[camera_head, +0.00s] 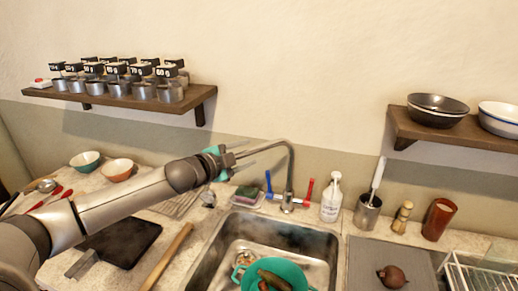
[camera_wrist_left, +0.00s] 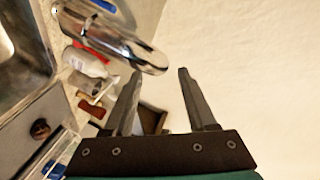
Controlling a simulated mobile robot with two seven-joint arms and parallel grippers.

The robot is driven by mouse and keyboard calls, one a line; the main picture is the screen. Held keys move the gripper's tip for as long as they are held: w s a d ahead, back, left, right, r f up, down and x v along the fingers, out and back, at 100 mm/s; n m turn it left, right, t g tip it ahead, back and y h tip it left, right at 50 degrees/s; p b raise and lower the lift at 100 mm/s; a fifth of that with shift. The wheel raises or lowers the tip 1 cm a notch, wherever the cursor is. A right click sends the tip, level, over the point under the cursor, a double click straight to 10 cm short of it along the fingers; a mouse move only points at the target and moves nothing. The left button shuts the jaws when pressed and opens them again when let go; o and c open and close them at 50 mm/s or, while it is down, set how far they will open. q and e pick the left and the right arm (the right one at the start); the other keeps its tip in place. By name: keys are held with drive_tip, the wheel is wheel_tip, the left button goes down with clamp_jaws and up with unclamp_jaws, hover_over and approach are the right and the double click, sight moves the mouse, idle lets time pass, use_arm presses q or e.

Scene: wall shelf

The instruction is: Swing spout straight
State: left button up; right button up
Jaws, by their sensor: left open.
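The chrome faucet (camera_head: 290,172) stands behind the sink, and its spout bends over at the top toward the left, toward my gripper. A red handle and a blue handle flank its base. My left gripper (camera_head: 244,156) is at the spout's height, left of the riser, its fingers pointing right. In the left wrist view the gripper (camera_wrist_left: 160,72) is open with nothing between its fingers. The chrome spout (camera_wrist_left: 115,38) lies close beyond the left-hand fingertip there; I cannot tell whether they touch. My right gripper is not in view.
The sink (camera_head: 220,250) holds a teal colander (camera_head: 290,270). A soap bottle (camera_head: 331,197), utensil pot (camera_head: 368,212) and brown cup (camera_head: 438,219) stand right of the faucet. Wall shelves (camera_head: 200,97) hang on both sides. The wall behind the faucet is bare.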

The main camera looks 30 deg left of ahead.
sight(259, 149)
use_arm(q)
drive_tip(key=shift+p+x, duration=0.3)
drive_tip(key=shift+x, duration=2.8)
drive_tip(key=shift+d, duration=0.1)
clamp_jaws()
